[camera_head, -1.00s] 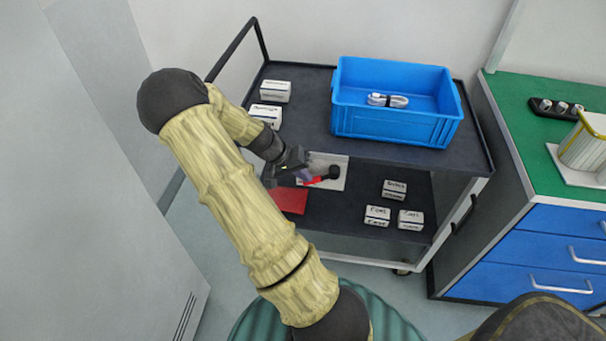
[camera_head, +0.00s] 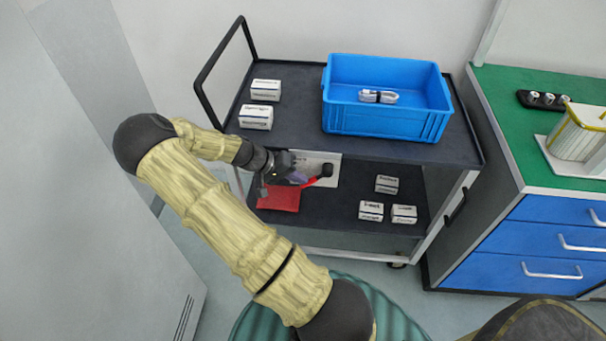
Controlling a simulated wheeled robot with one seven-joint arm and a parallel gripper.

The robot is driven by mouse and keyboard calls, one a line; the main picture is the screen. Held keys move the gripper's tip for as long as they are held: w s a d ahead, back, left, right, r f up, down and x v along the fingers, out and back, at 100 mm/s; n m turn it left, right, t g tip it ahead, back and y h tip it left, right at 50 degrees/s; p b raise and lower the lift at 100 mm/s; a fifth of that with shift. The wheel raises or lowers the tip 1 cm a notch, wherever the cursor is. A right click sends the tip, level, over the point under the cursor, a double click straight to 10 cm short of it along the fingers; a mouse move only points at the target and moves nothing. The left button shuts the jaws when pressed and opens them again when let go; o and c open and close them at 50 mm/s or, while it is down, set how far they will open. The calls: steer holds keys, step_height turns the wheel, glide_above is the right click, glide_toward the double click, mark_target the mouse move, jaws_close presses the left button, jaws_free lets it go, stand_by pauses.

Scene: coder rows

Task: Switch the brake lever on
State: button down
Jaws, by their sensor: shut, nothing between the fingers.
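The brake lever, a red arm with a black knob (camera_head: 326,170), is on a pale plate (camera_head: 327,160) at the cart's lower level. Its red arm (camera_head: 318,181) slants up to the right toward the knob. My gripper (camera_head: 284,180) is shut and empty at the left side of the lever, close to the red arm. I cannot tell whether it touches the lever. Part of the plate and the lever's left end are hidden behind my gripper.
The lower shelf (camera_head: 330,215) carries a red item (camera_head: 279,198) and white boxes (camera_head: 371,211). A green-topped cabinet (camera_head: 500,110) stands right.

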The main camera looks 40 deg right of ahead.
mark_target(304, 187)
steer(key=f+h, duration=0.1)
steer(key=f+g+b, duration=0.1)
steer(key=s+f+g+h, duration=0.1)
steer(key=shift+d+h, duration=0.3)
steer(key=shift+d, duration=0.1)
steer(key=shift+s+d+f+n+g+h+b, duration=0.2)
steer(key=shift+d+f+g+h+b, duration=0.05)
steer(key=shift+g+h+b, duration=0.3)
steer(key=shift+s+d+f+n+g+h+b, duration=0.2)
steer(key=shift+d+f+g+h+b, duration=0.05)
steer(key=shift+g+h+b, duration=0.25)
steer(key=shift+a, duration=0.1)
steer(key=f+v, duration=0.2)
steer(key=v, duration=1.1)
steer(key=shift+w+a+f+b, duration=0.2)
steer(key=shift+a+b, duration=0.1)
steer(key=shift+b, duration=0.05)
steer(key=shift+a, duration=0.15)
